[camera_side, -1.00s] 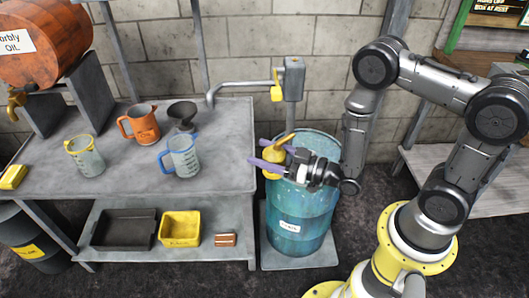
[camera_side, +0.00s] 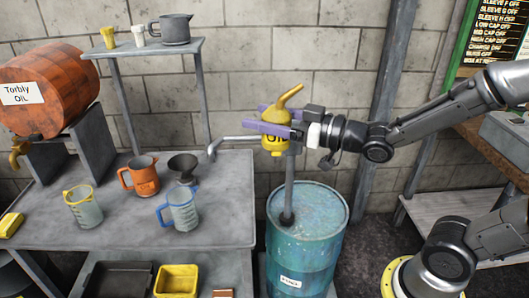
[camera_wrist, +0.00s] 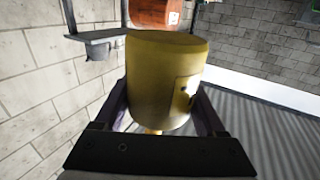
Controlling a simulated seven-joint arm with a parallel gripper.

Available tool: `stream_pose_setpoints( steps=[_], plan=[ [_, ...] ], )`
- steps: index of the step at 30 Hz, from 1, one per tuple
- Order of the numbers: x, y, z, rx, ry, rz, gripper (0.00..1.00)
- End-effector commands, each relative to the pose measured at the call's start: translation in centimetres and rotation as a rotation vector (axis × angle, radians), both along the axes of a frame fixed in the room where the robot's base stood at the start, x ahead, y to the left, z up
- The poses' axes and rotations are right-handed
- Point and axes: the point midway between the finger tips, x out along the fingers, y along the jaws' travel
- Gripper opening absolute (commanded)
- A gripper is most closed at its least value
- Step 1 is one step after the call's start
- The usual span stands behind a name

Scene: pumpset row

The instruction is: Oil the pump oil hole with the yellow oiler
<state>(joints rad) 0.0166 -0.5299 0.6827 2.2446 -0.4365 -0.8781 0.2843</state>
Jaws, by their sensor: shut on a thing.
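The yellow oiler (camera_side: 276,146) is upright in my gripper (camera_side: 264,118), its curved spout pointing up and right. My gripper's purple fingers are shut on its body from the right. It hangs above the blue drum (camera_side: 305,240), in front of the pump's head. In the wrist view the oiler's round yellow body (camera_wrist: 165,75) fills the space between the fingers (camera_wrist: 160,115). The pump's pipe (camera_side: 290,185) rises from the drum top, and its grey spout (camera_side: 238,138) reaches left. The pump head is hidden behind the oiler and gripper; I cannot see the oil hole.
A grey bench (camera_side: 120,225) on the left holds an orange jug (camera_side: 142,178), a dark funnel (camera_side: 183,166), a blue-handled jug (camera_side: 181,212) and a yellow-rimmed jug (camera_side: 84,208). An orange oil barrel (camera_side: 50,88) stands behind. A wall shelf (camera_side: 145,50) holds cups and a grey can.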

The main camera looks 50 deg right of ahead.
Motion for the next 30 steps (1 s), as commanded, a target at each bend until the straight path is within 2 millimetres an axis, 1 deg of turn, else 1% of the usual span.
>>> stream_pose_setpoints(
  steps=[1,6,8,14,17,19,21,24,27,30],
  plan=[
    [0.0,0.0,1.5,-0.001,-0.010,0.000,0.00],
    [0.0,0.0,4.9,-0.001,-0.008,-0.001,0.00],
    [1.3,-0.9,4.6,0.001,0.001,-0.018,0.00],
    [5.1,-3.6,5.2,0.002,-0.001,-0.064,0.00],
    [7.5,-5.6,5.4,0.003,-0.001,-0.095,0.00],
    [9.3,-7.5,5.5,0.003,-0.001,-0.120,0.00],
    [11.2,-9.7,5.3,0.002,0.001,-0.149,0.00],
    [13.6,-13.0,5.2,0.003,0.000,-0.187,0.00],
    [15.3,-15.7,4.9,0.001,0.001,-0.218,0.00],
    [16.5,-17.9,4.6,0.002,0.000,-0.241,0.00]
  ],
)
